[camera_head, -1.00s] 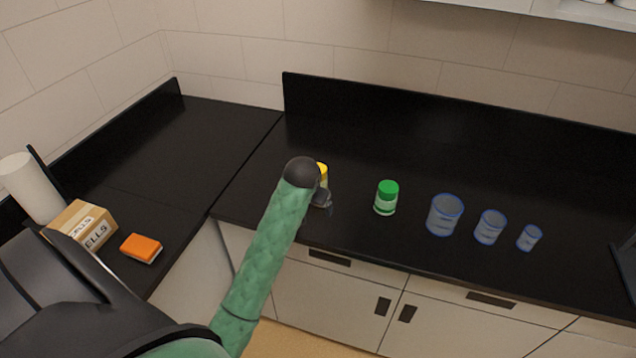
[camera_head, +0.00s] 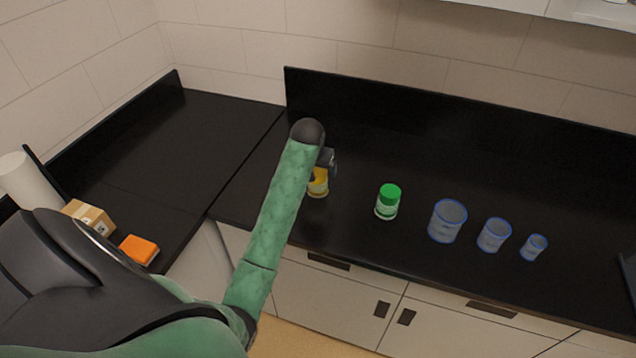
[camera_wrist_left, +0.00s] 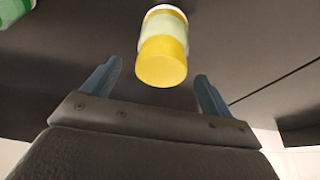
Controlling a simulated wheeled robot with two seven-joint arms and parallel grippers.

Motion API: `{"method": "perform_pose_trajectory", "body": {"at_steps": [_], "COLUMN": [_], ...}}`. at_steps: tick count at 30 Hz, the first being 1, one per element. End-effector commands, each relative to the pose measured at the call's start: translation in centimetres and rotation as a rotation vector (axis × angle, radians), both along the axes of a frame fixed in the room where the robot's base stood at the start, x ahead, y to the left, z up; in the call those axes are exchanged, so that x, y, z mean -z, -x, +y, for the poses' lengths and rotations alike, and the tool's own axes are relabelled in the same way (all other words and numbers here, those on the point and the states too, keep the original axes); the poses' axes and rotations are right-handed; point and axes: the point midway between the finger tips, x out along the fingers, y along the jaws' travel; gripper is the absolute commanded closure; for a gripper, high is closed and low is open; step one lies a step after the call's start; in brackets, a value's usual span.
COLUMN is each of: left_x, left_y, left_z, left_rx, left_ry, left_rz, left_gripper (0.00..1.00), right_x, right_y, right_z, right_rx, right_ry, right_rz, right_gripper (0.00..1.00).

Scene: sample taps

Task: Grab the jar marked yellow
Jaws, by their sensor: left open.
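The yellow jar (camera_head: 318,183) stands on the black counter, partly hidden behind my left arm and gripper in the head view. In the left wrist view the jar (camera_wrist_left: 163,50) shows its yellow lid and pale label, beyond the fingertips and between their lines. My left gripper (camera_wrist_left: 158,80) is open and empty, with one finger on either side. In the head view the left gripper (camera_head: 328,163) is at the jar, its fingers mostly hidden. My right gripper is not in view.
A green-lidded jar (camera_head: 388,201) stands right of the yellow jar. Three clear blue-rimmed beakers (camera_head: 447,221) stand farther right. An orange sponge-like block (camera_head: 139,250), a cardboard box (camera_head: 90,216) and a white roll (camera_head: 27,183) are on the left counter (camera_head: 150,170).

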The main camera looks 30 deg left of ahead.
Motion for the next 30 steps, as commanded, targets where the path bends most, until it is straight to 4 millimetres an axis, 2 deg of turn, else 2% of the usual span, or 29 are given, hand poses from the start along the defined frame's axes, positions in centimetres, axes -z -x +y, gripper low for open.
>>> {"method": "perform_pose_trajectory", "body": {"at_steps": [1,6,12,19,27,29,30], "left_x": [0.0,2.0,3.4,3.6,3.5,3.5,3.5], "left_y": [-0.2,-0.9,-1.5,-1.5,-1.5,-1.5,-1.5], "left_z": [0.1,0.3,0.4,0.4,0.4,0.4,0.4], "left_rx": [-0.001,0.0,0.001,0.001,0.001,0.001,0.001], "left_ry": [0.001,0.001,0.001,0.001,0.0,0.0,0.0], "left_rz": [0.003,0.004,0.001,0.0,0.0,0.0,0.0], "left_gripper": [0.14,0.14,0.14,0.16,0.69,0.81,0.83], "right_x": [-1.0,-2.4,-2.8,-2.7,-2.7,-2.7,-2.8], "right_y": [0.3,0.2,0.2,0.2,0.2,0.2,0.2], "right_z": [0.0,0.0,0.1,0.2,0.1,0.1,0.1], "right_rx": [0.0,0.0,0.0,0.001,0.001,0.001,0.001], "right_ry": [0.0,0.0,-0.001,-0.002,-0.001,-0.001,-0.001], "right_rz": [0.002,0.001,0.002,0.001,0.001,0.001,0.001], "right_gripper": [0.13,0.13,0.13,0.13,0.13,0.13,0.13]}}
